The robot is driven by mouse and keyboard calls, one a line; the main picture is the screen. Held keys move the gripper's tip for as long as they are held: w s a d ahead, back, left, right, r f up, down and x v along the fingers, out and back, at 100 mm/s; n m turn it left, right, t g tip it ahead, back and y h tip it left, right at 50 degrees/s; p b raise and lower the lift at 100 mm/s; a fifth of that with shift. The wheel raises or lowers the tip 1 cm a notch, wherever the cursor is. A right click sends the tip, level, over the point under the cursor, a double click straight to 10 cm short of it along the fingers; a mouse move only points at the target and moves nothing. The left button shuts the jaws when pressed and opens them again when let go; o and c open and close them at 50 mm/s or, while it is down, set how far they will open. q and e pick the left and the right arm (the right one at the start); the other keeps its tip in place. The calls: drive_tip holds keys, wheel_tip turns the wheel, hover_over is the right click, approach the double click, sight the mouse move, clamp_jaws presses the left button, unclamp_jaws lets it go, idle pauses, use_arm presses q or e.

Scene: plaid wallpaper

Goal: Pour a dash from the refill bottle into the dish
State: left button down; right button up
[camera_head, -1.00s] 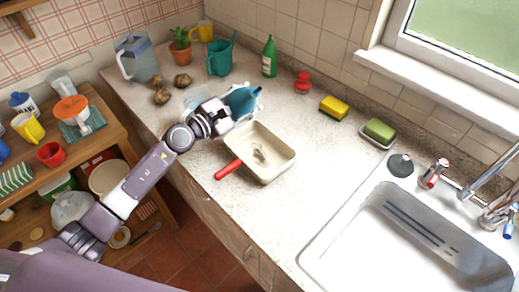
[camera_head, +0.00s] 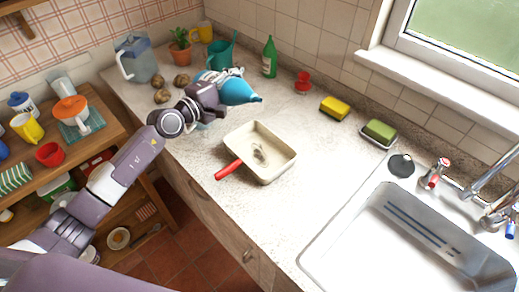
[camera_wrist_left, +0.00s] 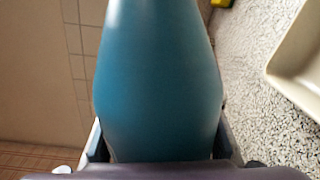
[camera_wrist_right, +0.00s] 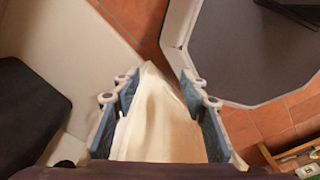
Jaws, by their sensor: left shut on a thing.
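The blue refill bottle (camera_head: 238,91) is held in my left gripper (camera_head: 222,82) above the worktop. It lies tilted near horizontal, its dark narrow tip pointing right. In the left wrist view the bottle (camera_wrist_left: 160,75) fills the space between the fingers; its tip is out of frame there. The cream rectangular dish (camera_head: 283,165), with a red handle, stands on the worktop below and right of the bottle in the head view. A greyish mark shows inside. My right gripper (camera_wrist_right: 158,95) appears only in its wrist view, fingers apart, with a cream surface between them; I cannot tell whether they touch it.
A green bottle (camera_head: 269,58), teal watering can (camera_head: 219,58), blue jug (camera_head: 137,60) and several brown lumps stand behind and left. A red object (camera_head: 303,82), yellow sponge (camera_head: 334,107) and green sponge (camera_head: 380,130) line the wall. The sink (camera_head: 335,245) is at right.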

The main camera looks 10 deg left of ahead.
use_arm(q)
drive_tip(key=shift+w+a+f+m+b, duration=0.2)
drive_tip(key=shift+f+m+b, duration=0.3)
drive_tip(key=shift+m, duration=0.2)
use_arm(e)
wheel_tip(320, 180, down, 2)
use_arm(q)
drive_tip(key=shift+f+m+b, duration=0.45)
drive_tip(key=shift+m+b, duration=0.3)
drive_tip(key=shift+m, duration=0.05)
use_arm(e)
drive_tip(key=shift+f, duration=0.75)
idle(1.2)
